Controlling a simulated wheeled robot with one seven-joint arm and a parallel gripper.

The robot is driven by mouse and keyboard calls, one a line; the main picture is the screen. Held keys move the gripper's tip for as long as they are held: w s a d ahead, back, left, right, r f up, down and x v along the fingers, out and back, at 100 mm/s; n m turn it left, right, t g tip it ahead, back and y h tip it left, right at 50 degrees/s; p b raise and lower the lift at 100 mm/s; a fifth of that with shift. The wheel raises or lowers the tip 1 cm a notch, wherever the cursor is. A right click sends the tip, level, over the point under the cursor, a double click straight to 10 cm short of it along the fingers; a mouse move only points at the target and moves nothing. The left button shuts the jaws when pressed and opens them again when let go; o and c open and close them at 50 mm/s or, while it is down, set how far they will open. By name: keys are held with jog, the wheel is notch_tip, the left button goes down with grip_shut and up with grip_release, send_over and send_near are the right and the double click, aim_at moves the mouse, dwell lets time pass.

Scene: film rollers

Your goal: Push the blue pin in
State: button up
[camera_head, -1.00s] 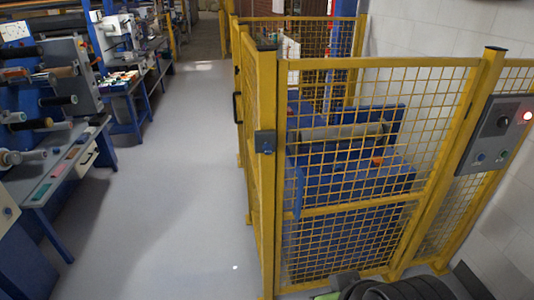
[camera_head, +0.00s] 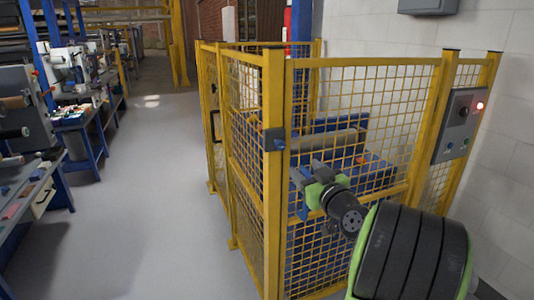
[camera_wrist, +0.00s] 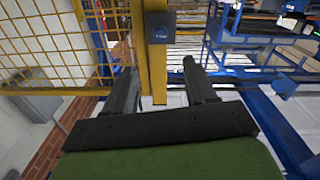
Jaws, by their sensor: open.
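My gripper (camera_head: 304,182) is in front of the yellow mesh cage in the head view, below and right of a dark blue latch box (camera_head: 274,139) on the corner post. In the wrist view my gripper (camera_wrist: 160,80) is open and empty, its two dark fingers apart. The latch box (camera_wrist: 160,27) shows there beyond the fingertips, on a yellow post between them. A grey control panel (camera_head: 457,124) at the right carries a knob, a lit red lamp and small buttons, one of which looks blue (camera_head: 449,146). I cannot tell which blue part is the pin.
The yellow mesh cage (camera_head: 365,65) encloses a blue machine with a roller. Benches with rollers (camera_head: 80,120) stand at the left. The grey floor (camera_head: 150,190) between them is clear. A white wall (camera_head: 400,35) closes the right side.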

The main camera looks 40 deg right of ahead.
aim_at(282, 147)
jog(key=p+x, duration=0.2)
jog(key=x, duration=1.2)
jog(key=shift+w+p, duration=0.15)
jog(key=shift+p, duration=0.25)
jog(key=shift+a, duration=0.1)
grip_shut()
